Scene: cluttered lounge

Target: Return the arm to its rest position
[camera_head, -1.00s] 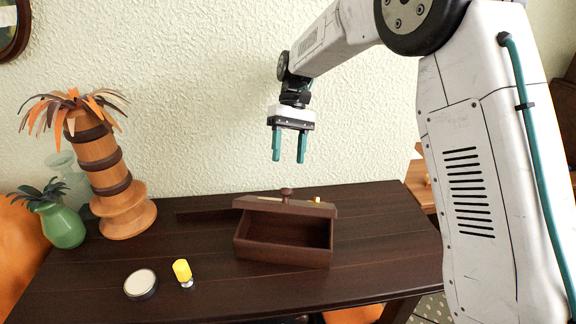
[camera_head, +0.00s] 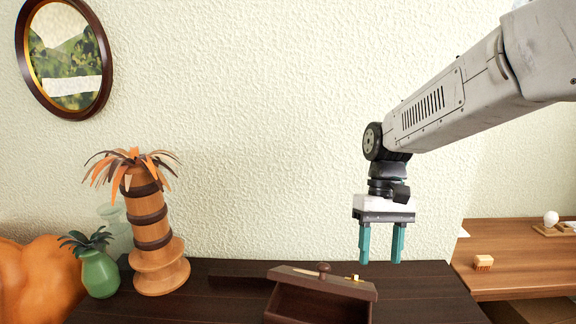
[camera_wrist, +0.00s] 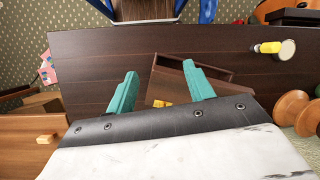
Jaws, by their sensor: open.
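My gripper (camera_head: 381,242) hangs from my arm with its two teal fingers apart and nothing between them. In the head view it is in the air above the right part of the dark table (camera_head: 225,300), over and to the right of a brown box (camera_head: 318,304). The wrist view shows the teal fingers (camera_wrist: 160,88) spread, with the table (camera_wrist: 90,75) below them. The box (camera_wrist: 208,62) lies partly behind the right finger in that view. The box's lid (camera_head: 325,280) with a round knob sits at its back edge.
A palm-like wooden ornament (camera_head: 155,225) and a green vase (camera_head: 99,273) stand at the table's left. A yellow-topped item (camera_wrist: 268,47) and a round tin (camera_wrist: 287,49) show in the wrist view. A lighter wooden table (camera_head: 510,245) stands at right, bearing a small brush-like block (camera_head: 483,262).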

